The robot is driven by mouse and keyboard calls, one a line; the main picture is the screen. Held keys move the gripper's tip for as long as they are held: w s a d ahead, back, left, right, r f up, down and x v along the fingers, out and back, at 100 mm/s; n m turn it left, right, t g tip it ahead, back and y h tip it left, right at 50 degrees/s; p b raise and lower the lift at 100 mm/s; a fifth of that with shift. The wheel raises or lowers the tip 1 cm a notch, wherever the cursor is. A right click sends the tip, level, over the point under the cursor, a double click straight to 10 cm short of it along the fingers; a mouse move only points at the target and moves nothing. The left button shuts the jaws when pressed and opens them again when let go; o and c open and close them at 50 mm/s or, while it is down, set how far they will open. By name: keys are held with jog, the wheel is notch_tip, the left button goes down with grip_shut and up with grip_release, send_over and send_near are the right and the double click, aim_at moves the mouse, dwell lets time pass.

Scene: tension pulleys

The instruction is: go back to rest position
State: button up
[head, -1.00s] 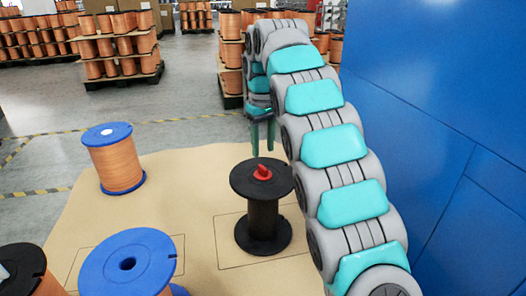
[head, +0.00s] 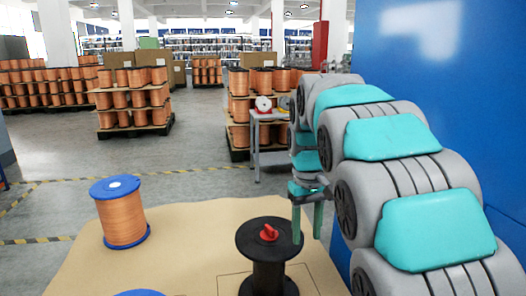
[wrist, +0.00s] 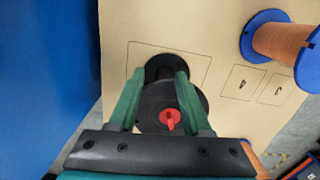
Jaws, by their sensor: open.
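My gripper (head: 308,219) hangs fingers down in the head view, at the upper right of a black spool (head: 268,272) with a red knob (head: 269,233) on top. In the wrist view my gripper (wrist: 161,95) has its two green fingers apart, with nothing held between them. The black spool (wrist: 152,112) and its red knob (wrist: 170,119) show between and beyond the fingers. The spool stands upright on the tan board (head: 190,235). Its lower part is cut off in the head view.
A copper spool with blue flanges (head: 122,218) stands on the board at left. A blue wall (head: 430,80) is close on the right. Pallets of copper spools (head: 133,105) and a small table (head: 270,116) stand behind. The floor between is open.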

jog(key=s+d+f+m, duration=0.1)
jog(key=s+f, duration=0.3)
jog(key=s, duration=0.6)
jog(key=s+d+f+m, duration=0.1)
jog(key=s+f, duration=0.3)
jog(key=s, duration=0.7)
jog(key=s+d+f+m+g, duration=0.1)
jog(key=s+d+f, duration=0.2)
jog(key=s, duration=0.8)
jog(key=shift+f, duration=0.75)
